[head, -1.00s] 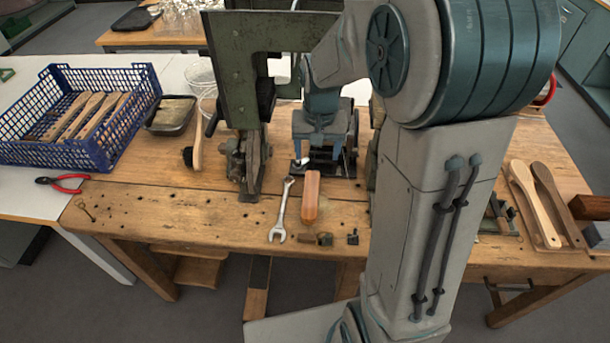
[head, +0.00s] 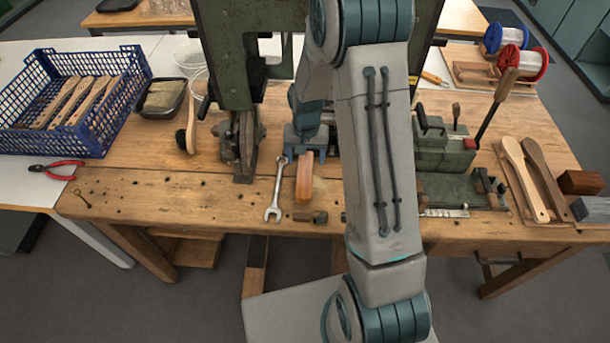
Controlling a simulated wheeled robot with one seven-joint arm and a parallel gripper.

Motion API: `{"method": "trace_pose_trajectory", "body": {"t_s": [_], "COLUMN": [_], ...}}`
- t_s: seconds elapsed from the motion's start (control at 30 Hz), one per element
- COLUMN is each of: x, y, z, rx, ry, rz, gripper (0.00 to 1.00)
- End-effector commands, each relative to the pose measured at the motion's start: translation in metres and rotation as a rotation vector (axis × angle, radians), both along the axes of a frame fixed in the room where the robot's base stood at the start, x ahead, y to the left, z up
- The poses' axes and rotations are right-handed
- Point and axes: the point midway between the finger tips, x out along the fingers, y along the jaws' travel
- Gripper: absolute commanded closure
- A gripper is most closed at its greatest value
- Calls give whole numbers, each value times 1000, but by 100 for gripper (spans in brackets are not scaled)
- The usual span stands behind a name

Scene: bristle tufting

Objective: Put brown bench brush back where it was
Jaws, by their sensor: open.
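A long reddish-brown wooden piece (head: 304,180), which I take for the brown bench brush, lies near the front middle of the workbench. No bristles show on it. My gripper (head: 306,147) is open and low over the bench at the far end of this piece. Its fingers seem to be on either side of that end, but I cannot tell whether they touch it. Another brush (head: 191,127), with a pale wooden handle and dark bristles, lies at the left beside a dark tray.
A wrench (head: 277,190) lies just left of the brown piece. A green press frame (head: 225,50) stands behind. A blue crate (head: 110,135) with wooden handles is at left, a green vise-like fixture (head: 443,150) at right. My arm hides part of the bench.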

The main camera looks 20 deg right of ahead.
Motion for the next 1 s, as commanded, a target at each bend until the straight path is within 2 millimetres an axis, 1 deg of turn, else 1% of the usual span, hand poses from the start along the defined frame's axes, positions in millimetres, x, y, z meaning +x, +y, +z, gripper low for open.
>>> {"method": "trace_pose_trajectory", "body": {"t_s": [0.13, 0.3, 0.43, 0.6, 0.77, 0.8, 0.87, 0.9, 0.97, 1.0], "x": [-3, -9, -8, -7, -7, -7, -7, -7, -7, -7], "y": [2, 6, 6, 6, 6, 6, 6, 6, 6, 6], "z": [-9, -31, -45, -52, -52, -52, -52, -52, -52, -52], "rx": [0, 0, 0, 0, 0, 0, 0, 0, 0, 0], "ry": [3, 4, 2, -1, -1, -1, -1, -1, -1, -1], "rz": [0, 2, 1, 1, 1, 1, 1, 1, 1, 1], "gripper": [33, 33, 33, 33, 33, 36, 52, 63, 80, 86]}}
